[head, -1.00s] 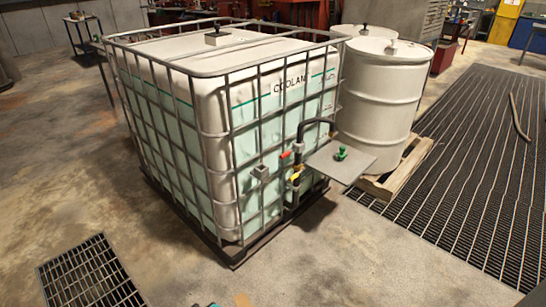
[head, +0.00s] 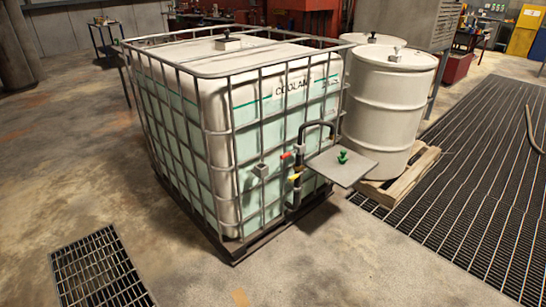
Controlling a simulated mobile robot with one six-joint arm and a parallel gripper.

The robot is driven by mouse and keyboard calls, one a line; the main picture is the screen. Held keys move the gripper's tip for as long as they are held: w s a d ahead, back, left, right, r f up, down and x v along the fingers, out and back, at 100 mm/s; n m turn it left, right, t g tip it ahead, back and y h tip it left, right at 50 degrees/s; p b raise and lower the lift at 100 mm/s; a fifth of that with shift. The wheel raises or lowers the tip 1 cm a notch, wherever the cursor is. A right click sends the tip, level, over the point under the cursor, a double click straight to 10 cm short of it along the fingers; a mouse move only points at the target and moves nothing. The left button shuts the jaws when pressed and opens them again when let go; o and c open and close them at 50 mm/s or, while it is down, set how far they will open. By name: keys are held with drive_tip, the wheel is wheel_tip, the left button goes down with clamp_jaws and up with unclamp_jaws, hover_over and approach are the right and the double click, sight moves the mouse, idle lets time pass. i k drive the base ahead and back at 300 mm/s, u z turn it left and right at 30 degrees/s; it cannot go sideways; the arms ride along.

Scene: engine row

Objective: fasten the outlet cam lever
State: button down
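A caged coolant tank (head: 232,145) stands on the floor in the middle of the head view. A black outlet pipe (head: 301,148) curves down its front right side. A red handle (head: 287,155) and a yellow handle (head: 294,177) sit on the pipework. Which part is the outlet cam lever, and whether it is fastened, is too small to tell. A grey plate (head: 345,173) juts out beside the pipe and carries a green fitting (head: 343,157). My gripper is not in view.
White drums (head: 386,105) stand on a wooden pallet (head: 402,180) right of the tank. A floor grating (head: 480,180) covers the right side, with a hose (head: 534,130) on it. Another grate (head: 98,272) is at lower left.

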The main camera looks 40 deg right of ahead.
sight(295, 151)
drive_tip(key=k, duration=0.3)
drive_tip(key=z, duration=0.15)
drive_tip(key=i, duration=1.25)
